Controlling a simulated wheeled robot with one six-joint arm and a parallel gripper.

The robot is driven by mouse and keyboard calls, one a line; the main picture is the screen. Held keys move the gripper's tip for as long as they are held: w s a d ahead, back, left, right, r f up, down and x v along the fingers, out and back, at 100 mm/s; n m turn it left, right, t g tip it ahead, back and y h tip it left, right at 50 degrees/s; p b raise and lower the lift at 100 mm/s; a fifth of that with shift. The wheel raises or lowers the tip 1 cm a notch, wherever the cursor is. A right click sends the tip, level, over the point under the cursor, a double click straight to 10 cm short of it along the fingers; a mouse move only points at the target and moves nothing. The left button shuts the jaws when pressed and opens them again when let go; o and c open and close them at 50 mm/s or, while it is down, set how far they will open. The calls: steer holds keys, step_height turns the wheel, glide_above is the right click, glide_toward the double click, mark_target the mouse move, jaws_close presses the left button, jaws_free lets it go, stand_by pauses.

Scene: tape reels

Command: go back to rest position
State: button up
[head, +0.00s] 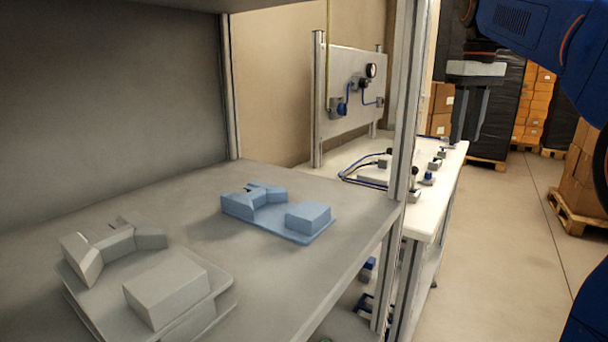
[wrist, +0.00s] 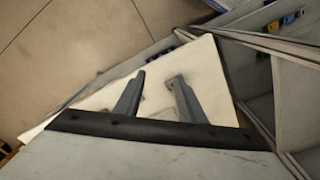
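My gripper (head: 468,138) hangs pointing down at the upper right of the head view, in front of dark wrapped pallets and near the far right end of the white worktable. Its two fingers are apart with nothing visible between them. In the wrist view my gripper (wrist: 157,78) also shows two separated fingers over the white tabletop (wrist: 210,65). My blue arm comes in from the upper right corner of the head view. No tape reel can be made out in either view.
A grey shelf (head: 345,215) holds a blue fixture (head: 308,217) and a grey fixture (head: 165,285). A metal upright (head: 407,110) stands between the shelf and the white worktable (head: 440,200), which carries small fittings and a gauge panel (head: 340,75). Floor (head: 510,240) is clear at right; pallets with boxes (head: 583,170) stand beyond.

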steer(key=s+a+f+m+t, duration=0.1)
steer(key=s+a+f, duration=0.1)
steer(key=s+f, duration=0.7)
steer(key=s+a+f+m+t, duration=0.1)
steer(key=s+a+f+t, duration=0.1)
steer(key=s+f, duration=0.8)
steer(key=s+a+f+m+t, duration=0.1)
steer(key=s+a+f+m, duration=0.1)
steer(key=s+f, duration=0.7)
step_height(320, 180, down, 6)
steer(key=shift+s+a+f, duration=0.25)
steer(key=shift+s+a, duration=0.15)
steer(key=shift+a, duration=0.45)
